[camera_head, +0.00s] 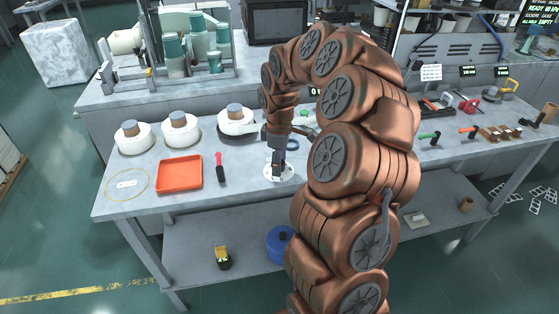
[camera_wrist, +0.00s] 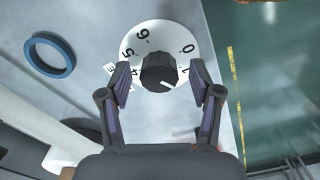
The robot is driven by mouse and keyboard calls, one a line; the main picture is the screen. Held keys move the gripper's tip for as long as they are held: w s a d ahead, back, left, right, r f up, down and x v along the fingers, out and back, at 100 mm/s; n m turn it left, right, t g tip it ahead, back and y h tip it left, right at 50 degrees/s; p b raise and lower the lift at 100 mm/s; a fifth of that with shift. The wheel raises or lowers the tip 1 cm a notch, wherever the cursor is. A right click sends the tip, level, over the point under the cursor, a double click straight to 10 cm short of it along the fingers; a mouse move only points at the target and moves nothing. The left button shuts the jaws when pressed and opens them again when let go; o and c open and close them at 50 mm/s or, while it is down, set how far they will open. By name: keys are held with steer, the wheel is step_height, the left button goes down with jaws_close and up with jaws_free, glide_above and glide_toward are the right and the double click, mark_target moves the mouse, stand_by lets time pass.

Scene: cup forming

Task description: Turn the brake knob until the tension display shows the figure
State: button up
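The brake knob (camera_wrist: 155,66) is a round black knob with a white pointer line, on a white dial plate (camera_wrist: 180,38) with black figures. In the wrist view the pointer line is toward the lower right of the knob. My gripper (camera_wrist: 160,80) is open, with one finger on each side of the knob and a visible gap to each. In the head view my gripper (camera_head: 279,170) is over the white dial plate (camera_head: 270,177) on the bench and hides the knob. A small dark display (camera_head: 314,91) behind my arm is mostly hidden; its figure is not readable.
A red tray (camera_head: 180,174), a red-and-black tool (camera_head: 220,168) and white spools (camera_head: 181,134) lie left of the dial. A blue ring (camera_wrist: 67,70) shows in the wrist view. The bench edge is close to the dial. Tools lie on the right bench.

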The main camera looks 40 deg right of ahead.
steer(key=c, duration=1)
steer(key=shift+d, duration=0.15)
steer(key=shift+c, duration=0.5)
steer(key=shift+f, duration=0.1)
